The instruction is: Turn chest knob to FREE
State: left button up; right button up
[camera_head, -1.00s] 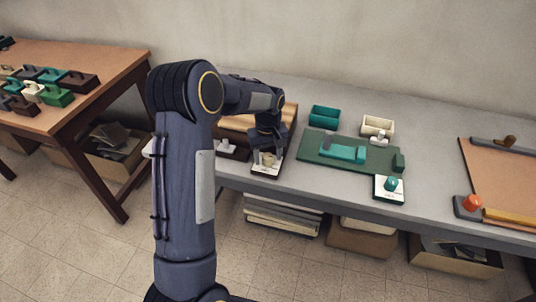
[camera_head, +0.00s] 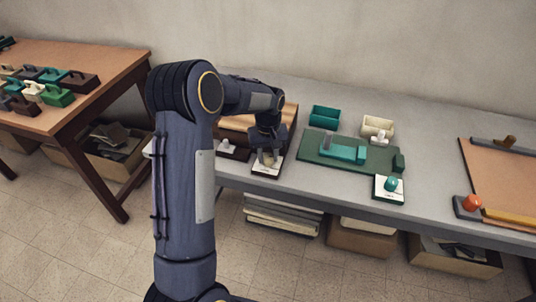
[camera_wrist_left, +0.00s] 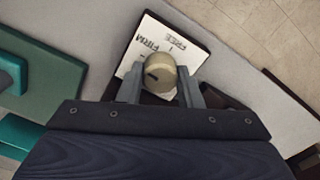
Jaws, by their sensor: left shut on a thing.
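The chest knob (camera_wrist_left: 160,73) is a round beige knob with a dark pointer mark on its face. It sits on a white plate (camera_wrist_left: 195,50) printed FREE and FIRM, on a dark base. In the wrist view, the dark mark lies left of the knob's middle; I cannot tell which label it is set to. My left gripper (camera_wrist_left: 160,90) is shut on the knob, one finger on each side. In the head view, my left gripper (camera_head: 267,157) reaches down over the plate (camera_head: 259,170) at the table's front edge and mostly hides the knob.
A wooden box (camera_head: 289,118) stands behind the gripper. To the right are a green board (camera_head: 313,152), a teal-knobbed plate (camera_head: 381,193), and teal (camera_head: 324,116) and cream (camera_head: 377,125) trays. An orange knob (camera_head: 472,202) is farther right. The grey tabletop (camera_head: 437,160) has bare room between.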

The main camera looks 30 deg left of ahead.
pick_arm(q)
jog(key=m, duration=0.8)
jog(key=shift+p, duration=0.3)
jog(key=m, duration=0.4)
jog(key=shift+m, duration=0.3)
jog(key=shift+m+p, duration=0.4)
jog(key=shift+m, duration=1.5)
jog(key=o, duration=1)
